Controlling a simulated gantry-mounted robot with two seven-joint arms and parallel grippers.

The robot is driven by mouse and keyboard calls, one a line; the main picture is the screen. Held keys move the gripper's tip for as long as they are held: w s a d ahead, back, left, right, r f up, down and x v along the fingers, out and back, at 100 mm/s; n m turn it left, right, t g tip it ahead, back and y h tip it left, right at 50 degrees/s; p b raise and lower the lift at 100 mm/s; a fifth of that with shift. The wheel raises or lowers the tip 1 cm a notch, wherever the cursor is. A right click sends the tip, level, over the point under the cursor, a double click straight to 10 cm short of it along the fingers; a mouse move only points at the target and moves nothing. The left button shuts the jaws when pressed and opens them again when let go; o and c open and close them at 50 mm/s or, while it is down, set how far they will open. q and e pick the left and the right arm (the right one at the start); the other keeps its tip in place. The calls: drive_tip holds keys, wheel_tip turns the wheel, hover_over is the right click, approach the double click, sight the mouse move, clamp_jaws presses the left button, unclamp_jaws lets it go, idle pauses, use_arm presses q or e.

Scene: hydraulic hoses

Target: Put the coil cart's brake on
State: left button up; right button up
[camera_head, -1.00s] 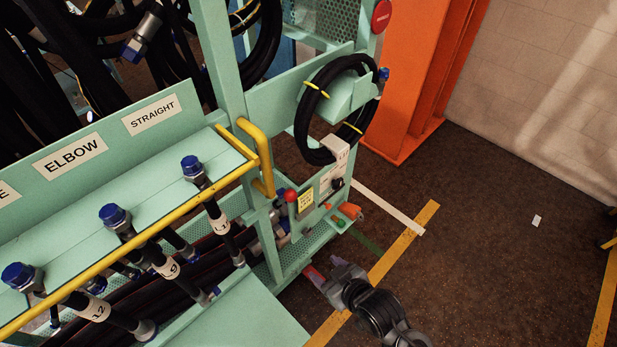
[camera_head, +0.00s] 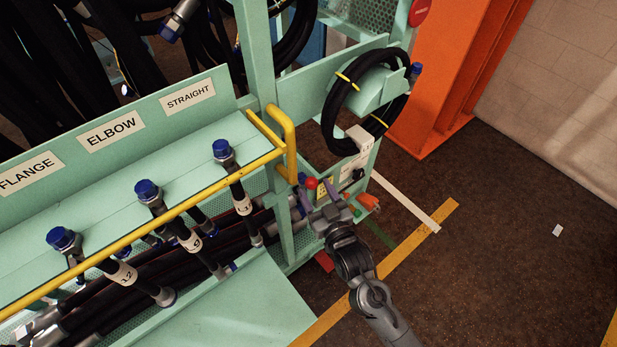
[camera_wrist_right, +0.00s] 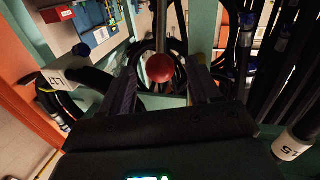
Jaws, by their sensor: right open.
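The coil cart (camera_head: 250,62) is a mint-green steel frame with a yellow rail, loaded with black hoses. A lever with a red ball knob (camera_head: 311,183) stands at its lower right end, beside a yellow label (camera_head: 325,187). My right gripper (camera_head: 318,195) is open at this lever, partly hiding it. In the right wrist view the red knob (camera_wrist_right: 160,68) and its metal rod show between the two open fingers (camera_wrist_right: 160,90), with gaps on both sides. My left gripper is not in view.
A coiled black hose (camera_head: 335,105) hangs just above the lever. A yellow corner handle (camera_head: 290,145) stands left of it. An orange column (camera_head: 430,85) rises behind. An orange item (camera_head: 369,201) lies right of the gripper.

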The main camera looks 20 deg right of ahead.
sight(309, 178)
drive_tip(key=shift+w+a+b, duration=0.1)
drive_tip(key=shift+w+b, duration=0.2)
drive_tip(key=shift+w, duration=2.4)
clamp_jaws()
